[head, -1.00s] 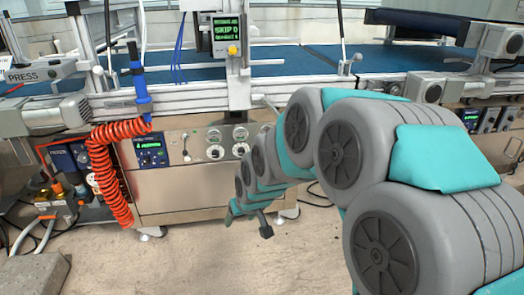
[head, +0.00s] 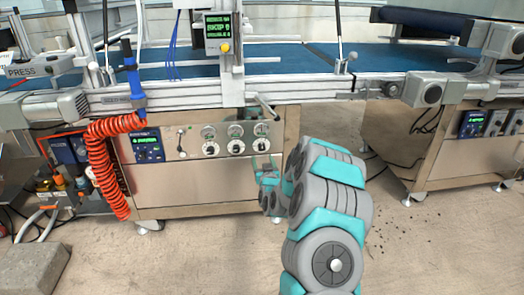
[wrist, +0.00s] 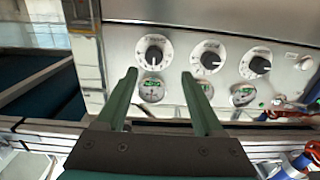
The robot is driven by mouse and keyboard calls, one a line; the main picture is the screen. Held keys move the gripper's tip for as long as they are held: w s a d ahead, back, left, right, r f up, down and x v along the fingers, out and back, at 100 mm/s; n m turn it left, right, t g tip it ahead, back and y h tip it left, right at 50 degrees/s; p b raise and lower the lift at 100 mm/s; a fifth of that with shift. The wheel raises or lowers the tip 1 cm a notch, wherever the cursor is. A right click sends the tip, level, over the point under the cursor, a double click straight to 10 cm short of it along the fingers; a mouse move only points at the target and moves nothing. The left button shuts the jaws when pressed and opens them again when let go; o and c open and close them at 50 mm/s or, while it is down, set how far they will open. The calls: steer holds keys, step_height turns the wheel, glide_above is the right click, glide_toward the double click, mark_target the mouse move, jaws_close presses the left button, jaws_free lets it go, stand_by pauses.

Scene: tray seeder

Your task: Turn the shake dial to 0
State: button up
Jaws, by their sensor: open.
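Three black dials sit in a row on the steel panel, each with a small gauge: left (wrist: 153,54), middle (wrist: 211,60) and right (wrist: 259,65) in the wrist view. That view looks turned over, with the gauges below the dials. Labels are too small to read, so I cannot tell which is the shake dial. In the head view the dials show at left (head: 211,149), middle (head: 236,147) and right (head: 261,144). My gripper (wrist: 159,74) is open and empty. Its fingertips straddle the space just below the wrist view's left dial, apparently short of the panel.
A blue controller box (head: 147,145) and a small lever (head: 181,140) are left of the dials. A red coiled hose (head: 105,165) hangs farther left. A metal handle (head: 265,106) sticks out above the right dial. The floor in front is mostly clear.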

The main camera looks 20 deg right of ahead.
mark_target(262, 148)
steer(key=shift+d+x, duration=0.15)
steer(key=shift+x, duration=1.2)
steer(key=shift+d+x, duration=0.2)
steer(key=shift+x, duration=1.15)
steer(key=shift+d+x, duration=0.15)
steer(key=shift+x, duration=1.15)
steer(key=shift+s+r, duration=0.1)
steer(key=shift+c, duration=0.3)
jaws_close()
